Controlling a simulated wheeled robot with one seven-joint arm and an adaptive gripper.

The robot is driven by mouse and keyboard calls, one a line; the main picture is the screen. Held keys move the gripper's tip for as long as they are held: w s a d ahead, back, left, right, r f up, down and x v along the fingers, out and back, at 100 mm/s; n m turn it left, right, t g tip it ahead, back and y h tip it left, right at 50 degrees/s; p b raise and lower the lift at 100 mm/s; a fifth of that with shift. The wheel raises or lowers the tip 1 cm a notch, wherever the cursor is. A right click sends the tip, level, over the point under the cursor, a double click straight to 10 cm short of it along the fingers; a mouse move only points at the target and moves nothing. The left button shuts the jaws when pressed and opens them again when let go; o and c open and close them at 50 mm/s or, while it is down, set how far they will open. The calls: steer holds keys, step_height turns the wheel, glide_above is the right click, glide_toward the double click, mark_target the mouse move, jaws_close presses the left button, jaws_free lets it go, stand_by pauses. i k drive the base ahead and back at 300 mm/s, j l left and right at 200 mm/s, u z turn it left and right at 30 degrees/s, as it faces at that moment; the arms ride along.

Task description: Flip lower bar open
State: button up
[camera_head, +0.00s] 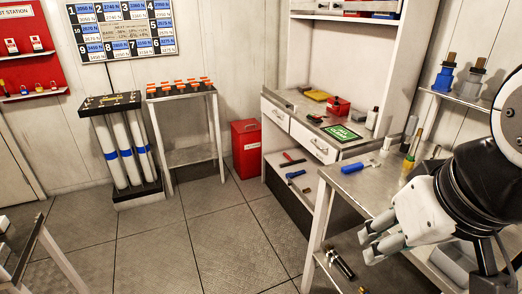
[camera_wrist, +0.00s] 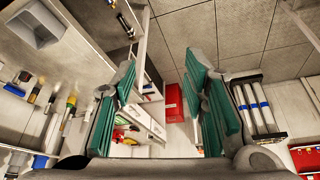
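The watermaker unit (camera_head: 125,150) stands on the floor against the back wall at left. It has upright white cylinders with blue bands between a black top block (camera_head: 110,101) and a black base block (camera_head: 137,194). No lower bar can be clearly made out on it. The unit also shows sideways at the right of the wrist view (camera_wrist: 258,105). My gripper (camera_head: 375,242) is at the right in the head view, beside the metal workbench and far from the unit. In the wrist view its teal-padded fingers (camera_wrist: 160,70) are apart with nothing between them.
The metal workbench (camera_head: 352,183) holds a blue-handled tool and bottles. A shelf stand (camera_head: 190,156) and a red bin (camera_head: 246,150) stand near the unit. A table corner (camera_head: 35,245) juts in at lower left. The middle floor (camera_head: 205,235) is clear.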

mark_target(311, 204)
steer(key=i+j+z, duration=0.45)
steer(key=i+j, duration=0.15)
steer(key=i+j+z, duration=0.1)
steer(key=j, duration=0.4)
steer(key=i+j, duration=0.3)
steer(key=i+j+z, duration=0.15)
steer(key=j, duration=0.3)
steer(key=i+j+z, duration=0.15)
steer(key=i+j, duration=0.25)
steer(key=i+j+z, duration=0.15)
steer(key=i+j, duration=0.2)
steer(key=i+j+z, duration=0.15)
steer(key=i+j, duration=0.2)
steer(key=j, duration=0.3)
